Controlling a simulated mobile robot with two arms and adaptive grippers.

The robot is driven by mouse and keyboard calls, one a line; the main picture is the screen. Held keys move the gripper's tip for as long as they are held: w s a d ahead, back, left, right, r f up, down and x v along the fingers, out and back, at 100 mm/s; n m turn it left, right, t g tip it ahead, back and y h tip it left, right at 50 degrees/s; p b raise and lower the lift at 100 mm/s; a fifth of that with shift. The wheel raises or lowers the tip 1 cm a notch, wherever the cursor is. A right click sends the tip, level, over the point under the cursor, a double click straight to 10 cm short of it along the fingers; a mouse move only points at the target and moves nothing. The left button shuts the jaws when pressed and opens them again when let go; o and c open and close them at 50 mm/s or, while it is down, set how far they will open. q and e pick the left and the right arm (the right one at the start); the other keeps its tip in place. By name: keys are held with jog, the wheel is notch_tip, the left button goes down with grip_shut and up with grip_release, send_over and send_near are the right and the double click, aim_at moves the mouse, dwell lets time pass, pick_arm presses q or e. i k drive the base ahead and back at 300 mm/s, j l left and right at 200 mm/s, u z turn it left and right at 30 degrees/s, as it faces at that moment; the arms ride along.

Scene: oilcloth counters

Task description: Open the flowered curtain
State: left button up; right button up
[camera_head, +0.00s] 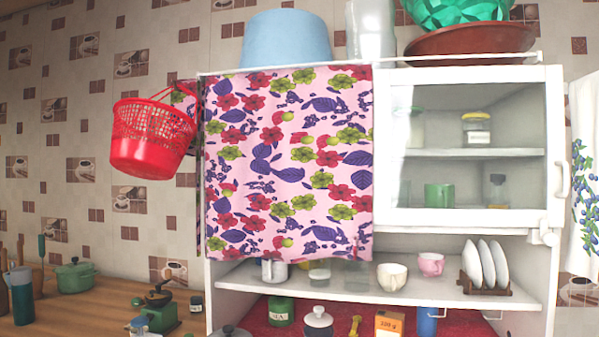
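The flowered curtain (285,165) is pink with red, green and purple flowers. In the head view it hangs from the top of the white cabinet (455,70) and covers the cabinet's left upper part. Its lower edge hangs over the top of the open shelf below. What is behind the curtain is hidden. Neither of my grippers shows in this view.
A red basket (150,145) hangs at the cabinet's left side. A glass door (470,150) with a handle closes the right upper part. Cups (392,276) and a plate rack (485,288) stand on the open shelf. A blue bucket (285,40) stands on top.

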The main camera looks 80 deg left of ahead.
aim_at(290, 152)
jog(key=u, duration=2.75)
